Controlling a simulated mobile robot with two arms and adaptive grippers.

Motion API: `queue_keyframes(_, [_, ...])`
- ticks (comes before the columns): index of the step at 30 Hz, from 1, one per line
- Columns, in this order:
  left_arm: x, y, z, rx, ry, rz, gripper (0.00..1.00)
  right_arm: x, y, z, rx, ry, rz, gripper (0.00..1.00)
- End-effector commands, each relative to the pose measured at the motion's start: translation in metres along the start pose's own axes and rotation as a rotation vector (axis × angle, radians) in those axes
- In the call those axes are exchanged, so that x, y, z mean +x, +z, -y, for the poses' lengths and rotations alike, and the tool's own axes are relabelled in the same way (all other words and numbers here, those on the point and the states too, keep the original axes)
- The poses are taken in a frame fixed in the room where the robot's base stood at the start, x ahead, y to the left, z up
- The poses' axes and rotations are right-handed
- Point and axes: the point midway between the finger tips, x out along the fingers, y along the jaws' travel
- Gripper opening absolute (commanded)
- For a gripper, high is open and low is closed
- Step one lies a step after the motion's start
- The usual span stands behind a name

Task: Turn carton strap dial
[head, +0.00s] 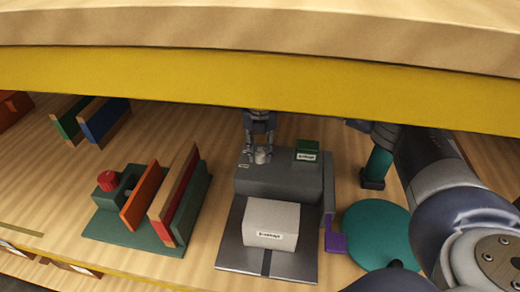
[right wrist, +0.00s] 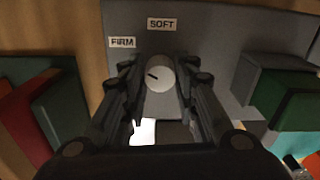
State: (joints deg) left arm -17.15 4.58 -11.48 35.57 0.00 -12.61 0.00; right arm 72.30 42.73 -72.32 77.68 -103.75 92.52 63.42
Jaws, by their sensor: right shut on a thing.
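The dial (head: 262,157) is a pale round knob on top of the grey strapping machine (head: 278,186). In the right wrist view the dial (right wrist: 160,73) has a short dark pointer mark on its left part, on the side of the FIRM label (right wrist: 122,42). The SOFT label (right wrist: 162,24) is above the dial. My right gripper (head: 261,146) comes down from above and is shut on the dial, a finger on either side (right wrist: 160,80). A white carton (head: 271,224) sits on the machine's bed, in front of the dial. My left gripper is not in view.
A yellow-edged shelf (head: 260,85) crosses the upper head view and hides part of my right arm. A green rack with boards (head: 150,210) is left. A teal disc (head: 377,233) is right.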

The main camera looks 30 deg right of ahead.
Motion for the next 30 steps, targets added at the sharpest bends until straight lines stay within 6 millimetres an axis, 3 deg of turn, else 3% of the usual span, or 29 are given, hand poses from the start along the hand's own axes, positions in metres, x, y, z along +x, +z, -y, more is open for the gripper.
queue_keyframes(18, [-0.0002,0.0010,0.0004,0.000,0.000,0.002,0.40,-0.0020,0.0018,-0.0002,0.045,0.003,0.005,0.04])
queue_keyframes(19, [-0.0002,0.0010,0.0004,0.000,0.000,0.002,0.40,-0.0020,0.0018,-0.0002,0.045,0.003,0.006,0.30])
queue_keyframes(21, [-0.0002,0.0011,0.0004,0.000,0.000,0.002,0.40,-0.0019,0.0017,-0.0001,0.044,0.003,0.005,0.46])
queue_keyframes(30, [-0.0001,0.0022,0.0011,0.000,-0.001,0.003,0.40,-0.0007,0.0007,0.0001,0.043,0.001,0.002,0.48])
